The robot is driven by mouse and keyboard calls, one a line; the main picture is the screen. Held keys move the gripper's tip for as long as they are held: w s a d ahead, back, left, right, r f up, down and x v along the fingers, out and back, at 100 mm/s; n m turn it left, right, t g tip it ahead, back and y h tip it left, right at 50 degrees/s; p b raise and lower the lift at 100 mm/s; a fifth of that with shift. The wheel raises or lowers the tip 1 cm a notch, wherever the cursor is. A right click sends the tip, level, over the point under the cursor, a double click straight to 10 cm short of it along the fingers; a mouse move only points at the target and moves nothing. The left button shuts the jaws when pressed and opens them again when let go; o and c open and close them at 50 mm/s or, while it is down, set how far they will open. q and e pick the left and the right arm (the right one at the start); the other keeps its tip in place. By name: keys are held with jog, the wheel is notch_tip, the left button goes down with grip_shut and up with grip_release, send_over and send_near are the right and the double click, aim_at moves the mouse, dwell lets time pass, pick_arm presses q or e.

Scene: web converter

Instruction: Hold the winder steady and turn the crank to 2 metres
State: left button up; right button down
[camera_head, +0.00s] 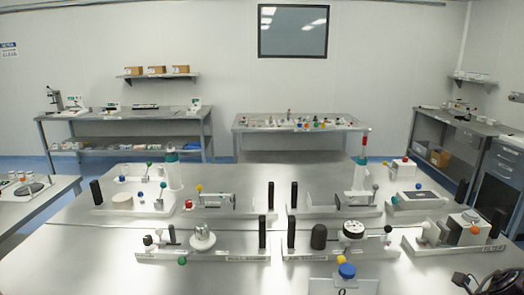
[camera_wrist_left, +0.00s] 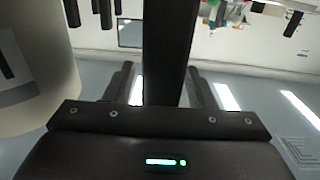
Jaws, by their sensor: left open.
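Several white-based bench devices stand on the steel table, and I cannot tell for certain which is the winder. Another at front left has a white reel (camera_head: 202,238) and a green knob (camera_head: 182,261). My left gripper (camera_wrist_left: 160,70) shows only in the left wrist view, its fingers apart with nothing seen held between them.
The steel table (camera_head: 110,272) has bare room at its front left. A blue-topped item (camera_head: 347,271) stands at the front edge and a dark, partly cut-off object (camera_head: 490,284) is at the lower right corner. More devices fill the back row. Other benches stand behind.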

pick_arm(q)
jog(key=s, duration=1.2)
jog(key=shift+a, duration=0.3)
